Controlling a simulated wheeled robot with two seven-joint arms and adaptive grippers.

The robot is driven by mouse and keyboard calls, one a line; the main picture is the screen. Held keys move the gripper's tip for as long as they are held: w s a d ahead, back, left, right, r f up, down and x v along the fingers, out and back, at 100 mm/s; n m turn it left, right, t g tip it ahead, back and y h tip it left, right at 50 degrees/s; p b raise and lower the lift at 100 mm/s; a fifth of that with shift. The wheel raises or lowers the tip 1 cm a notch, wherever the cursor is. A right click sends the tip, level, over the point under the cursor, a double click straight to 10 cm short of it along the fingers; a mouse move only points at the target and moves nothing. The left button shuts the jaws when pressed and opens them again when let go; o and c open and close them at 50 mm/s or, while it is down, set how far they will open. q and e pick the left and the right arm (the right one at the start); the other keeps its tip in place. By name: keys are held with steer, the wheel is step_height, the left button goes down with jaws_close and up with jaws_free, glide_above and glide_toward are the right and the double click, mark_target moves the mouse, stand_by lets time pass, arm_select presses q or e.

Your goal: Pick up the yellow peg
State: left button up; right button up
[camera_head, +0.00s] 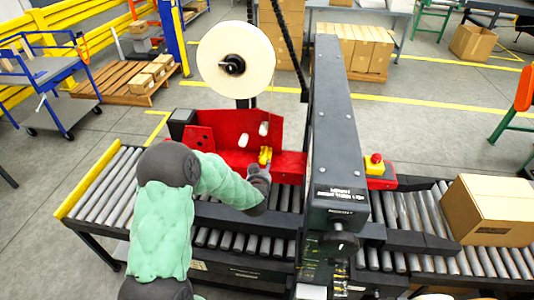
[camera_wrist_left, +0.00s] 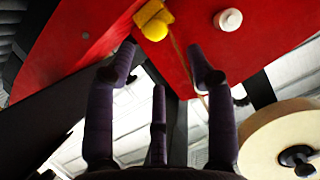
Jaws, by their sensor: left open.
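The yellow peg (camera_head: 265,153) sits on the red panel of the machine, just beyond my left gripper (camera_head: 260,172). In the left wrist view the yellow peg (camera_wrist_left: 153,22) shows at the top, beyond the fingertips and a little left of centre. The fingers of my left gripper (camera_wrist_left: 165,58) are spread apart with nothing between them. A visible gap lies between the fingertips and the peg in the left wrist view. My right gripper is not in view.
White rollers (camera_head: 263,128) are on the red panel (camera_head: 228,124) near the peg; one shows in the wrist view (camera_wrist_left: 228,20). A large tape roll (camera_head: 255,45) is above. A dark upright column (camera_head: 338,120) stands to the right. A cardboard box (camera_head: 490,208) lies on the conveyor.

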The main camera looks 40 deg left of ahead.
mark_target(263, 163)
arm_select(q)
steer(key=x, duration=0.2)
steer(key=shift+w+a+f, duration=0.15)
steer(key=shift+w, duration=0.15)
steer(key=shift+w+a+f+b, duration=0.3)
steer(key=shift+w+f+b, duration=0.05)
steer(key=shift+w, duration=0.05)
steer(key=x, duration=0.3)
steer(key=shift+w+f+b, duration=0.1)
steer(key=shift+f+b, duration=0.15)
steer(key=shift+b, duration=0.1)
steer(key=shift+w+a, duration=0.15)
steer(key=shift+w, duration=0.05)
jaws_close()
